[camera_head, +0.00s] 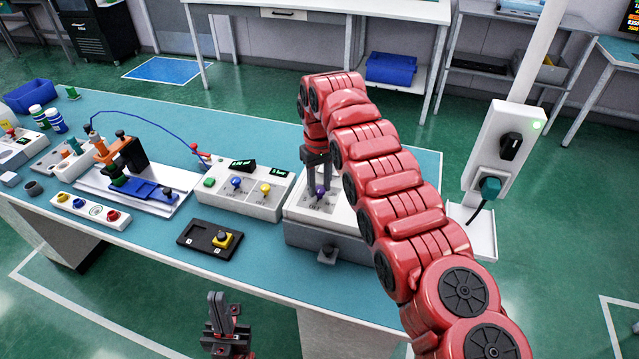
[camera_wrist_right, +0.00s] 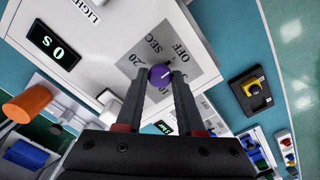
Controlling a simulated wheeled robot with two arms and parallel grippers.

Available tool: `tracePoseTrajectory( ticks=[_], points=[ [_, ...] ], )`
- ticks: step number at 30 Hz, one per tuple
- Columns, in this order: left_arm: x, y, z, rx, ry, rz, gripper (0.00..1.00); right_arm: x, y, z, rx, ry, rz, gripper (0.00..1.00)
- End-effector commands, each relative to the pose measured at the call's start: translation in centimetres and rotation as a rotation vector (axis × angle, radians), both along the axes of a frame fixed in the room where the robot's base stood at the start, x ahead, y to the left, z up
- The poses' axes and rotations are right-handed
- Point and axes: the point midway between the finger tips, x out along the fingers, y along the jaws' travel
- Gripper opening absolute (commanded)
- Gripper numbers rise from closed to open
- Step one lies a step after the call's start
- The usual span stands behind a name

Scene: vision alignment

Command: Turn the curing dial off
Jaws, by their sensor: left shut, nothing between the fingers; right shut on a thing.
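The purple curing dial (camera_wrist_right: 160,76) sits on a grey label plate marked 20, SEC and OFF, on a white box face. A short white line on the dial points roughly right in the right wrist view; which mark it lines up with I cannot tell. My right gripper (camera_wrist_right: 159,79) is shut on the dial, one finger on each side. In the head view the dial (camera_head: 319,191) shows below my right gripper (camera_head: 318,184), on the white and grey box (camera_head: 305,233). My left gripper (camera_head: 224,298) is shut and empty in front of the bench.
Left of the box stands a white panel (camera_head: 216,202) with blue and yellow knobs. A black plate (camera_head: 196,241) with a yellow-based knob lies in front. A display (camera_wrist_right: 53,46) near the dial reads 0 S. My right arm covers the bench's right side.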

Motion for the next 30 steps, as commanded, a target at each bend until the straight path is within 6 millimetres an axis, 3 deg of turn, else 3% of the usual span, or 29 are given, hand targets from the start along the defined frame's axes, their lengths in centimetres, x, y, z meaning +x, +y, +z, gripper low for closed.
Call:
tracePoseTrajectory(
  ticks=[8, 9, 14, 23, 30],
  points=[
    [0.0, 0.0, 0.0, 0.000, 0.000, 0.000, 0.00, 0.1, 0.0, 0.1, 0.000, -0.002, 0.001, 0.00],
    [0.0, 0.0, 0.0, 0.000, 0.000, 0.000, 0.00, 0.1, 0.0, 0.1, 0.000, -0.002, 0.001, 0.40],
    [0.0, 0.0, 0.0, 0.000, 0.000, 0.000, 0.00, 0.0, 0.0, 0.0, 0.000, -0.001, 0.000, 0.67],
    [0.0, 0.0, 0.0, 0.000, 0.000, 0.000, 0.00, 0.0, 0.0, 0.1, 0.000, -0.001, 0.000, 0.67],
    [0.0, 0.0, 0.4, 0.000, 0.000, 0.000, 0.00, 0.1, 0.2, 2.8, 0.002, -0.007, 0.001, 0.67]
  ],
)
